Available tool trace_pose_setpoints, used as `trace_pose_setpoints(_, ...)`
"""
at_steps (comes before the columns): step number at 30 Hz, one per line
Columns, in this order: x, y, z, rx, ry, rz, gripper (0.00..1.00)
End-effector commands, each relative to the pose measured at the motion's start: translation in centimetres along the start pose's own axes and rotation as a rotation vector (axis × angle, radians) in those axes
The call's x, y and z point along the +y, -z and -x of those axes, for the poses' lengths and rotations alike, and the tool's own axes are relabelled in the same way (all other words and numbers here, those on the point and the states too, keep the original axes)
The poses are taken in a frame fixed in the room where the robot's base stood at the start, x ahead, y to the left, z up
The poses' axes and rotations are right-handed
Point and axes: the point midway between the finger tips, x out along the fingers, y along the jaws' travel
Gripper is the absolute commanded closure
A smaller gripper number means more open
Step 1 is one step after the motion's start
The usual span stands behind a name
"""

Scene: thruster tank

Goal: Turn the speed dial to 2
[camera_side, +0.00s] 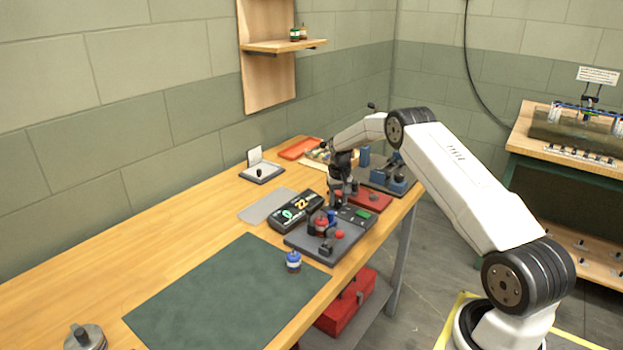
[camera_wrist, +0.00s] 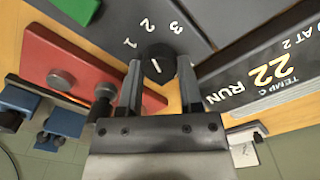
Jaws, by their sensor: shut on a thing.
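The speed dial (camera_wrist: 157,56) is a round black knob with a white line on its top. The numerals 1, 2 and 3 (camera_wrist: 150,26) are printed on the dark grey panel (camera_wrist: 105,18) around it. The line slants up and to the left, roughly toward the side of 1 and 2; I cannot tell its exact setting. My gripper (camera_wrist: 159,72) is shut on the dial, one finger on each side. In the side view my gripper (camera_side: 346,196) is down at the panel and hides the dial.
A black display (camera_side: 296,212) stands beside the panel; the wrist view shows its "22 RUN" and "TEMP C" text (camera_wrist: 262,76). A red plate (camera_wrist: 70,68) with knobs lies on the other side. A blue-capped jar (camera_side: 293,261) stands on the green mat (camera_side: 230,295).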

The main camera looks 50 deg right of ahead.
Motion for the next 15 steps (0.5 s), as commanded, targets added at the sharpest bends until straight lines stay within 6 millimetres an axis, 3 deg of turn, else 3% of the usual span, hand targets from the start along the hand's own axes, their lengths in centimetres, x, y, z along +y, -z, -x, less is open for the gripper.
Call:
trace_pose_setpoints(9, 0.0, 0.02, 0.06, 0.0, 0.0, 0.0, 1.0)
trace_pose_setpoints(10, 0.0, 0.02, 0.06, 0.0, 0.0, 0.0, 0.45)
trace_pose_setpoints(12, 0.0, 0.02, 0.06, 0.001, 0.0, 0.0, 0.22)
trace_pose_setpoints(15, 0.0, 0.02, 0.04, 0.001, 0.0, 0.0, 0.19)
